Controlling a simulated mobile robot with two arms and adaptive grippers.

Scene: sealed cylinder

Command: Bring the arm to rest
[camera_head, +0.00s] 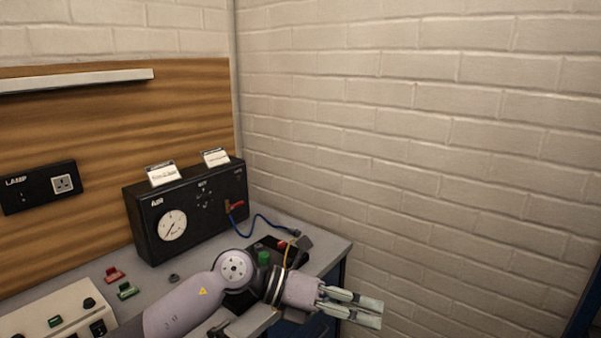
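My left arm (190,301) comes in from the bottom left and reaches right across the front of the bench. My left gripper (364,310) points right, past the bench's right end, close in front of the brick wall. Its two pale fingers lie close together and look shut, with nothing seen between them. My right gripper is not in view.
A grey bench (331,246) holds a black AIR box (191,236) with a gauge and a blue hose (267,220). A green item (264,258) stands just behind my arm. Red (115,274) and green (127,291) clips lie left. A brick wall (430,150) bounds the right.

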